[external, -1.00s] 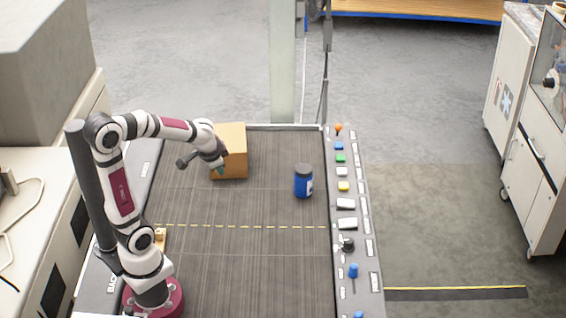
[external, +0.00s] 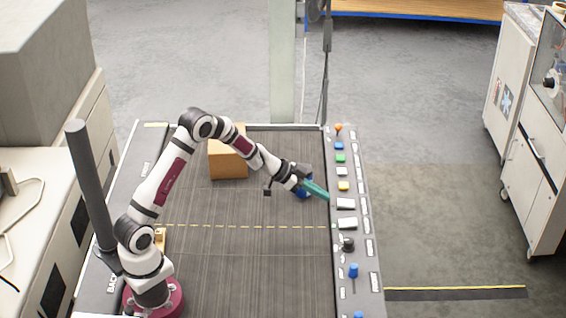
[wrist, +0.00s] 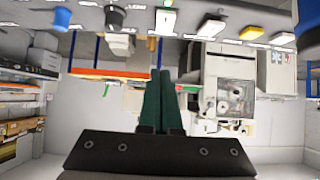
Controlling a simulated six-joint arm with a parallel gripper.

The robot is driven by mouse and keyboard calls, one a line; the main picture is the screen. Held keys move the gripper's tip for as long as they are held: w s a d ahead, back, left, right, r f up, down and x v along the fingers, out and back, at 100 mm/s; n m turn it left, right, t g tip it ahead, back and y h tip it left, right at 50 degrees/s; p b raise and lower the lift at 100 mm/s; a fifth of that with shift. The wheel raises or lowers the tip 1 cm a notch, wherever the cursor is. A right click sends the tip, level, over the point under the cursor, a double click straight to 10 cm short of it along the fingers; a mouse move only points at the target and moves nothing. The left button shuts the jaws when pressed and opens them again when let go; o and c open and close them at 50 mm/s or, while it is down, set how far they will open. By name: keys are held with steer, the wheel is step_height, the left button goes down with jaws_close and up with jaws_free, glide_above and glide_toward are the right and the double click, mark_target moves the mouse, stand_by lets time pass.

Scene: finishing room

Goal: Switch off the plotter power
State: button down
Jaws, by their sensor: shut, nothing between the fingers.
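The control panel (external: 367,222) runs along the plotter bed's right edge. It has an orange knob (external: 338,128), blue, green and yellow buttons, two white rocker switches (external: 346,204) (external: 347,223), a black knob (external: 347,244) and a blue lever (external: 353,271). Labels are too small to read, so I cannot tell which control is the plotter power. My gripper (external: 326,197), with green fingers, is shut and empty, its tips just left of the upper rocker. In the wrist view, the shut fingers (wrist: 158,75) point below the row of controls, where a white rocker (wrist: 166,20) shows.
A blue jar (external: 303,194) stands on the bed, mostly hidden behind my gripper; it also shows in the wrist view (wrist: 308,28). A cardboard box (external: 228,163) sits at the back of the bed. The front of the bed (external: 250,280) is clear.

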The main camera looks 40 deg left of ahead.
glide_above(352, 223)
steer(key=s+a, duration=0.2)
step_height(352, 223, down, 5)
steer(key=shift+a+f, duration=0.1)
steer(key=shift+f, duration=0.05)
steer(key=shift+w+d+f, duration=0.15)
steer(key=shift+f, duration=0.9)
steer(key=shift+w+d+f, duration=0.15)
steer(key=shift+f, duration=0.9)
steer(key=shift+w+d+f, duration=0.2)
steer(key=shift+f, duration=0.1)
steer(key=shift+w+d, duration=0.1)
steer(key=shift+w+d+r, duration=0.25)
steer(key=shift+w+d, duration=0.15)
steer(key=shift+d, duration=0.05)
